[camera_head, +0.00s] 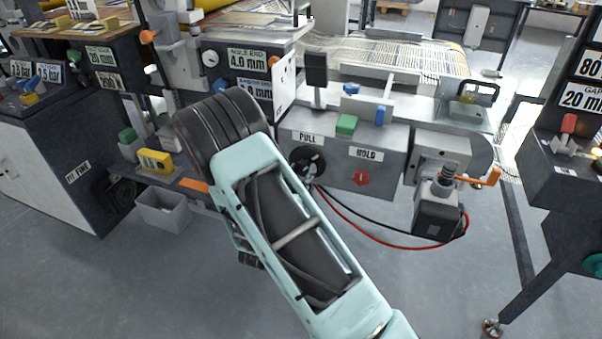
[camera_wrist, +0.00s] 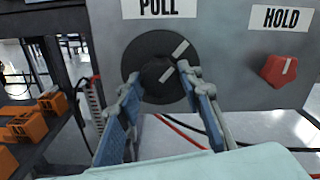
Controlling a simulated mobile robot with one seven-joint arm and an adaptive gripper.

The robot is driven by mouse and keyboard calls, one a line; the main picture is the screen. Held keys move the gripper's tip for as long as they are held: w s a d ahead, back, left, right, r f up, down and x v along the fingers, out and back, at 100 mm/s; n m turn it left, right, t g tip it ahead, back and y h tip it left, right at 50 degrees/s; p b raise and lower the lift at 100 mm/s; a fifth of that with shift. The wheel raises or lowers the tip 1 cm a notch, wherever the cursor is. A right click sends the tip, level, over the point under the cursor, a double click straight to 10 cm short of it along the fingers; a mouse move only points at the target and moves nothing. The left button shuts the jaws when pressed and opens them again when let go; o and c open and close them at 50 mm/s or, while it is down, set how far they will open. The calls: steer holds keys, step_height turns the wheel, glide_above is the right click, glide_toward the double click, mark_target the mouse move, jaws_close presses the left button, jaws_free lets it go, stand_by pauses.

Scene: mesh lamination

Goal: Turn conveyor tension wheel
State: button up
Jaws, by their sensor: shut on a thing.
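The black round wheel (camera_wrist: 143,58) sits on the grey machine panel under the PULL label, with a pale line mark on its face. It also shows in the head view (camera_head: 308,161), partly behind my arm. My gripper (camera_wrist: 158,80) has its two blue-padded fingers on either side of the wheel's raised dark hub and is shut on it.
A red knob (camera_wrist: 279,70) sits right of the wheel under the HOLD label (camera_wrist: 281,19). Red and black cables (camera_head: 375,230) hang below the panel. An orange handle (camera_head: 490,178) sticks out at the right. A grey bin (camera_head: 165,210) stands lower left.

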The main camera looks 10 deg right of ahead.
steer(key=shift+f+m+b, duration=0.1)
steer(key=shift+m+b, duration=0.2)
steer(key=shift+m, duration=0.1)
steer(key=shift+c, duration=0.3)
steer(key=shift+m+b, duration=0.65)
steer(key=shift+m, duration=0.45)
steer(key=m+b, duration=0.2)
steer(key=m, duration=0.1)
steer(key=shift+d+f+m+b, duration=0.1)
steer(key=shift+m+b, duration=0.2)
steer(key=m+b, duration=0.6)
steer(key=shift+s+f, duration=0.1)
steer(key=shift+f, duration=0.05)
steer(key=m+b, duration=0.1)
steer(key=m, duration=0.1)
steer(key=m+b, duration=0.1)
steer(key=m, duration=0.1)
steer(key=shift+r+m, duration=0.2)
steer(key=shift+m, duration=0.2)
steer(key=m, duration=0.6)
steer(key=shift+m, duration=0.3)
steer(key=o, duration=1.1)
